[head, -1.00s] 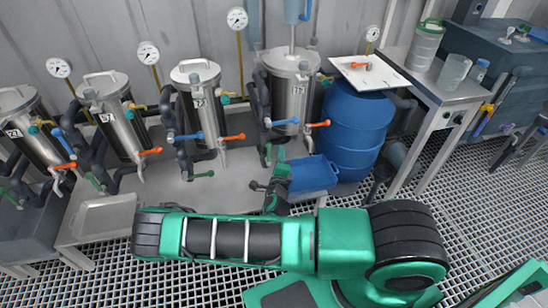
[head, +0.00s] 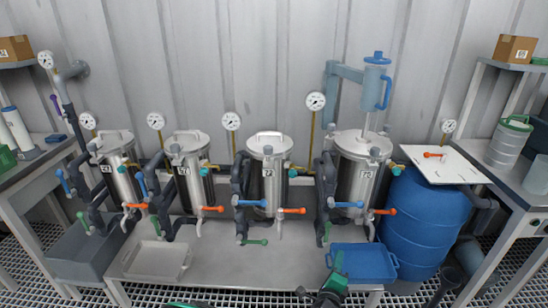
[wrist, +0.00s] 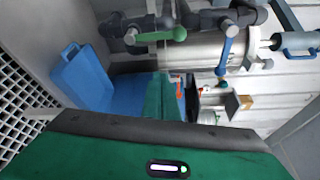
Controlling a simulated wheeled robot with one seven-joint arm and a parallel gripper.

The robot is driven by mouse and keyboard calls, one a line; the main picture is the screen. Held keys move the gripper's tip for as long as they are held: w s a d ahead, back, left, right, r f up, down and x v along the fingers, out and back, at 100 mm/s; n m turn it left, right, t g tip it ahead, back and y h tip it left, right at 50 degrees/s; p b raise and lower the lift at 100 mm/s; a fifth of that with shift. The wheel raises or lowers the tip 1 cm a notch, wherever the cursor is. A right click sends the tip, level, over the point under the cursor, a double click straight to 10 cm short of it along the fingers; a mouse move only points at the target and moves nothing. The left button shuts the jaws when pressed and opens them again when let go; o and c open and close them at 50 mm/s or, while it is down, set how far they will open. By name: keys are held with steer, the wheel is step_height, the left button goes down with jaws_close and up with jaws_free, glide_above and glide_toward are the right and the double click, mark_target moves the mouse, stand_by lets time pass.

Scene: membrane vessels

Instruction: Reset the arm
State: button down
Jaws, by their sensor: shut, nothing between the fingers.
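My gripper (head: 336,272) shows at the bottom edge of the head view, in front of the bench and beside the blue tray (head: 362,262). In the wrist view my gripper (wrist: 165,97) appears as green fingers, shut with nothing held. Most of my arm is below the head view's lower edge. The blue tray also shows in the wrist view (wrist: 82,75), to the left of the fingers. A steel vessel (wrist: 195,50) with a green-handled valve (wrist: 160,35) lies beyond them there.
Several steel vessels (head: 268,180) with orange and blue valve handles stand along the bench (head: 230,262). A blue barrel (head: 425,220) with a white board (head: 440,162) on top stands at right. A grey tray (head: 158,260) lies at left. Side tables flank the bench; grated floor shows in front.

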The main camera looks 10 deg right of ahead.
steer(key=s+d+r+m+g+h, duration=0.2)
steer(key=s+d+r+m+g, duration=0.45)
steer(key=m, duration=0.85)
steer(key=s+d+r+m+g+h, duration=0.1)
steer(key=s+d+r+m+g, duration=0.35)
steer(key=d+m+g, duration=0.7)
steer(key=s+a+r+m+t+y, duration=0.1)
steer(key=s+a+r+m+y, duration=0.2)
steer(key=s+r+m+y, duration=0.2)
steer(key=s+a+r+m+t+y, duration=0.2)
steer(key=s+a+r+m+y, duration=0.2)
steer(key=s+r+m, duration=0.8)
step_height(320, 180, up, 3)
steer(key=m+y, duration=0.2)
steer(key=m, duration=0.6)
steer(key=shift+s, duration=0.3)
steer(key=shift+w+f, duration=0.3)
steer(key=shift+w, duration=0.3)
